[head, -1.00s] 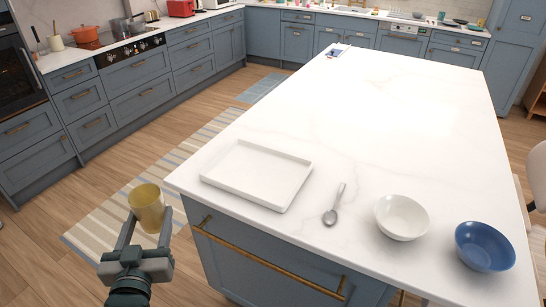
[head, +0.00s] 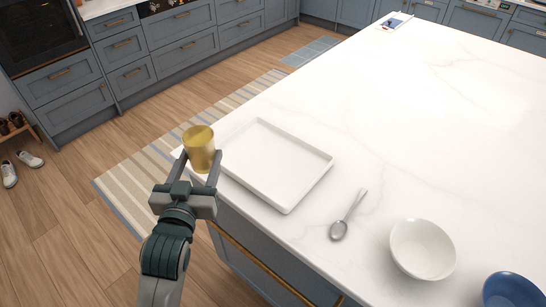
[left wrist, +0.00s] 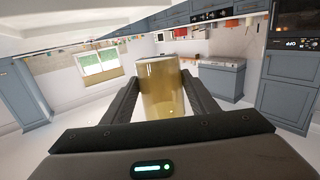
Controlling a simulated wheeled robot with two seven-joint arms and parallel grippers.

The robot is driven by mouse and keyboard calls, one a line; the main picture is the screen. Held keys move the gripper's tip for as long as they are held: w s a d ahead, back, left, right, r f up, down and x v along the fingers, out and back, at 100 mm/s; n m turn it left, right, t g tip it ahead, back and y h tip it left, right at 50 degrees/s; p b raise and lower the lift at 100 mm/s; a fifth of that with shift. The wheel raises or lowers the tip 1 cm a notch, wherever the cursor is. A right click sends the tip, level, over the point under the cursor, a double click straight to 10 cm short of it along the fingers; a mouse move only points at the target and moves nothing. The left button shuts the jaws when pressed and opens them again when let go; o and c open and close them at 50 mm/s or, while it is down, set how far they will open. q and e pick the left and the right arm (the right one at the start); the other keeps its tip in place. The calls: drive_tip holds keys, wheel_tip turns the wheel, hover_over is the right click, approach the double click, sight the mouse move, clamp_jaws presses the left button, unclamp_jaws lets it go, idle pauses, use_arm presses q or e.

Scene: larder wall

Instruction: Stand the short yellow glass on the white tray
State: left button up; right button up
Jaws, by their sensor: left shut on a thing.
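The short yellow glass (head: 199,148) is held upright between the fingertips of my left gripper (head: 197,160), which is shut on it. The glass also shows in the left wrist view (left wrist: 161,86), between the two dark fingers. The white tray (head: 317,188) lies flat and empty on the island top near its left edge. In the head view, the glass appears at the tray's left corner; I cannot tell whether it is over the tray's rim or just beside it. My right gripper is not in view.
A metal spoon (head: 339,228) lies right of the tray on the white island top (head: 420,130). A white bowl (head: 422,249) and a blue bowl (head: 511,291) stand farther right. A tablet-like item (head: 394,21) lies at the far edge. The island's middle is clear.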

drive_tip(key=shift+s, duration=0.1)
